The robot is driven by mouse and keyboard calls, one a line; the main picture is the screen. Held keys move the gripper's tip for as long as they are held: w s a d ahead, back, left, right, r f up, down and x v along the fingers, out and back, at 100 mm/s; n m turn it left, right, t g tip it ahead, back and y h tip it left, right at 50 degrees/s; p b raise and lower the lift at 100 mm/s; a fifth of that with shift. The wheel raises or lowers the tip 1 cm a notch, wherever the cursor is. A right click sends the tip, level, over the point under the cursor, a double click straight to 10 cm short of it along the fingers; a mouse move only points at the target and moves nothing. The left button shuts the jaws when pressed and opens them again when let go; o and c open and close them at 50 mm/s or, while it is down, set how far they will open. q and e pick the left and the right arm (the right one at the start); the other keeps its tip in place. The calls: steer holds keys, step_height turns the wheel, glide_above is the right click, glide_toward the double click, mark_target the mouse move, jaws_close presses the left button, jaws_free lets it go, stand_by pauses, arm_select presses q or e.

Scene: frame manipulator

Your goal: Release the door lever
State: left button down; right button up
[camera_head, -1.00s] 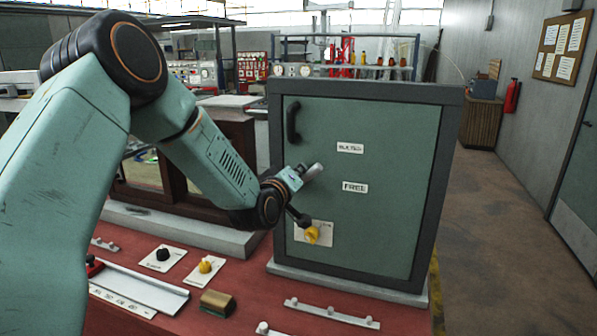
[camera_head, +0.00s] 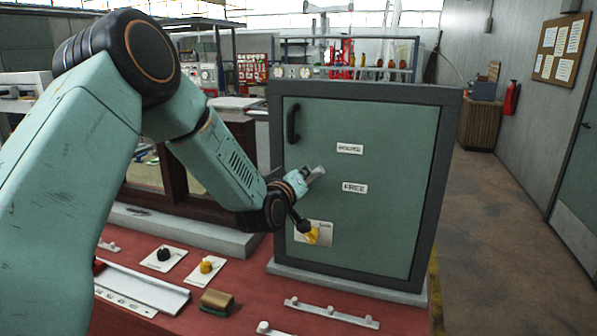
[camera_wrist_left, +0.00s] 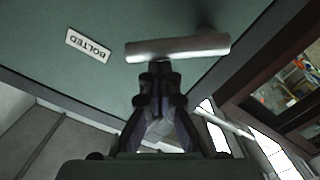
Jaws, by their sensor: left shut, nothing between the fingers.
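The green cabinet door (camera_head: 385,225) has a small FREE label (camera_head: 354,188) and a label above it (camera_head: 349,148), which reads BOLTED in the left wrist view (camera_wrist_left: 88,46). The silver lever (camera_head: 317,174) is on the door left of these labels, partly hidden by my arm. In the left wrist view the lever (camera_wrist_left: 180,48) lies across the picture just beyond my fingertips. My left gripper (camera_head: 299,182) is at the lever; its dark fingers (camera_wrist_left: 160,75) are shut and empty, with their tips at the lever's edge. I cannot tell whether they touch. My right gripper is out of view.
A black handle (camera_head: 292,122) is at the door's upper left. A yellow knob (camera_head: 311,236) on a pale plate is below my wrist. The red bench (camera_head: 255,288) holds a gold-brown block (camera_head: 217,303), a knobbed bar (camera_head: 331,313) and other small knobs. Floor is clear at right.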

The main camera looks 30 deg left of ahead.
arm_select(q)
steer(key=f+m, duration=0.1)
steer(key=d+m, duration=0.1)
steer(key=m, duration=0.1)
steer(key=shift+w+d+f, duration=0.25)
steer(key=shift+w+f, duration=0.1)
steer(key=shift+w+d+f+m+b, duration=0.1)
steer(key=shift+d+f+m+b, duration=0.25)
steer(key=shift+m, duration=0.3)
steer(key=shift+w+d+f+m+b, duration=0.15)
steer(key=shift+f+m+b, duration=0.15)
steer(key=shift+f+m, duration=0.3)
steer(key=shift+s, duration=0.15)
steer(key=shift+s+r, duration=0.1)
steer(key=shift+r, duration=0.1)
